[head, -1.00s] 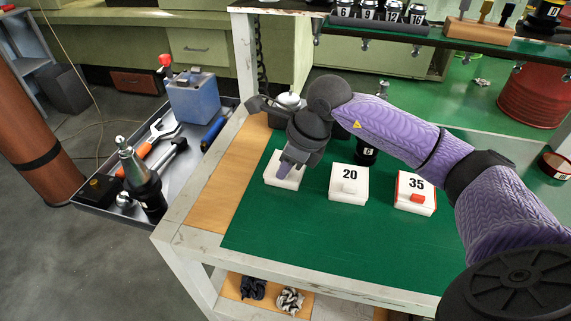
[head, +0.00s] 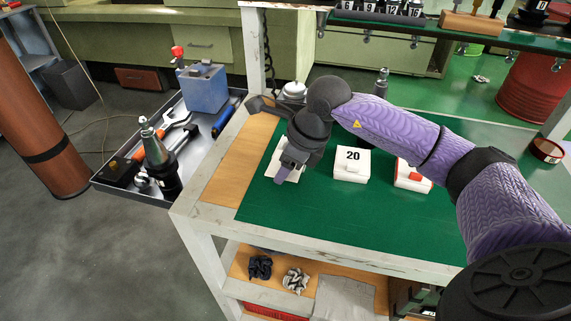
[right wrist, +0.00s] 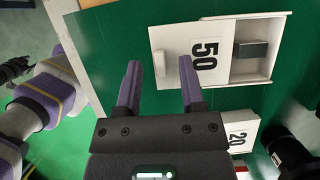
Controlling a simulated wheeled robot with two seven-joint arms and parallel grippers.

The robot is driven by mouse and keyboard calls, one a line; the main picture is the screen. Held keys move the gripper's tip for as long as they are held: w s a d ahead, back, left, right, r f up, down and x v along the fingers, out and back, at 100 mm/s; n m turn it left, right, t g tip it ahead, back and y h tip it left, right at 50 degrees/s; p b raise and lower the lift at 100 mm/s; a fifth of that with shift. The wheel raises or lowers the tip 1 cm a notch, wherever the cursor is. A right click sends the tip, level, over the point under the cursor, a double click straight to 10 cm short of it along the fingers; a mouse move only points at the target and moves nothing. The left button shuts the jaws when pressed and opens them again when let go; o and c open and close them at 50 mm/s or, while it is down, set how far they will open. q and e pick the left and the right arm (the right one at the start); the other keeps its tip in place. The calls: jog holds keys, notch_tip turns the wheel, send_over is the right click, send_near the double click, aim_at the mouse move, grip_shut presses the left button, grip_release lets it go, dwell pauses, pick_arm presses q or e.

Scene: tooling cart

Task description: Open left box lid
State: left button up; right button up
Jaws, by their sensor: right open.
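The left box (right wrist: 255,70) is white. Its white lid (right wrist: 190,55), marked 50, is slid partly off to the left in the right wrist view. A dark block (right wrist: 251,54) shows in the uncovered part. The lid's small white handle (right wrist: 160,66) stands between the tips of my right gripper (right wrist: 161,72), which is open; I cannot tell whether a finger touches it. In the head view my right gripper (head: 281,175) hides much of the left box (head: 292,178). My left gripper is not in view.
A white box marked 20 (head: 352,165) and a white box with a red handle (head: 412,176) stand to the right on the green mat (head: 330,212). A grey tool tray (head: 205,150) adjoins the cart at the left. The mat's front is clear.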

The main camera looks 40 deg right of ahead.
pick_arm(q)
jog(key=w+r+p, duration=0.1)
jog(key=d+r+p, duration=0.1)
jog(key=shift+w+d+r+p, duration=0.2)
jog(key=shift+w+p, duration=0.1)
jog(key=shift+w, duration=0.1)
pick_arm(e)
jog(key=v, duration=0.9)
jog(key=shift+r, duration=0.4)
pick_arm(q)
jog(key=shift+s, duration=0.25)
pick_arm(e)
jog(key=shift+s+d, duration=0.1)
jog(key=shift+s, duration=0.1)
